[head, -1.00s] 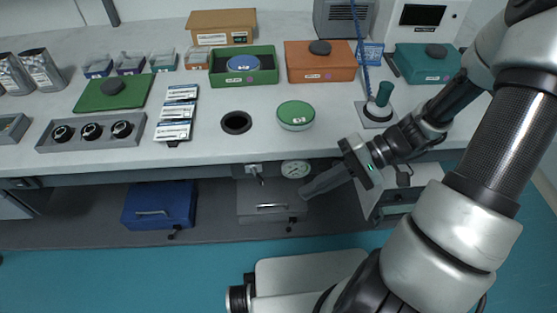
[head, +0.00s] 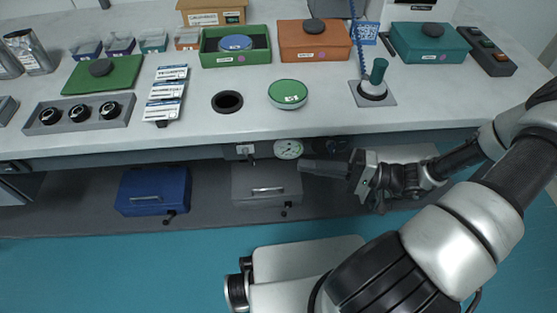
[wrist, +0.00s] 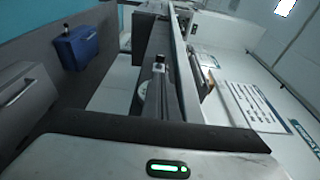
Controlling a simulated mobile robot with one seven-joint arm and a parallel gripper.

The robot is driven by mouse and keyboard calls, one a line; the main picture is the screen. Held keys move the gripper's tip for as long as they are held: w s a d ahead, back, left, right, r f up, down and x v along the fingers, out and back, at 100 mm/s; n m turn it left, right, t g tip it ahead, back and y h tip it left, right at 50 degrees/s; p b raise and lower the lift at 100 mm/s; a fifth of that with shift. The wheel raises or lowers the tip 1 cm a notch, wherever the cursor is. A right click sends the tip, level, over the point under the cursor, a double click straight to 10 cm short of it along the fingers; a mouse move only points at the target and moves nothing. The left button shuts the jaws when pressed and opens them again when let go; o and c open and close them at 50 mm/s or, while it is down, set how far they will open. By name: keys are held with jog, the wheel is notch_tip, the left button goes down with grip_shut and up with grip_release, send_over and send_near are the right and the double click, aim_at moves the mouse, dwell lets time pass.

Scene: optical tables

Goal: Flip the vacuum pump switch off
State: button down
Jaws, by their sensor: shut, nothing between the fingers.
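The vacuum pump switch (head: 246,150) is a small pale plate with a dark lever on the bench's front underside. Its lever position is too small to tell. A round white gauge (head: 288,149) sits just right of it. My gripper (head: 302,166) is shut and empty, with its fingers pointing left. The fingertips are just below and right of the gauge in the head view, apart from the switch.
Space between fingertips and switch looks clear.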

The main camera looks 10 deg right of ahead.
jog(key=b, duration=0.2)
send_near(253, 158)
jog(key=x, duration=0.3)
jog(key=f+x, duration=0.1)
jog(key=x, duration=0.1)
jog(key=shift+w+a+f, duration=0.1)
jog(key=shift+w+a, duration=0.1)
jog(key=shift+w, duration=0.2)
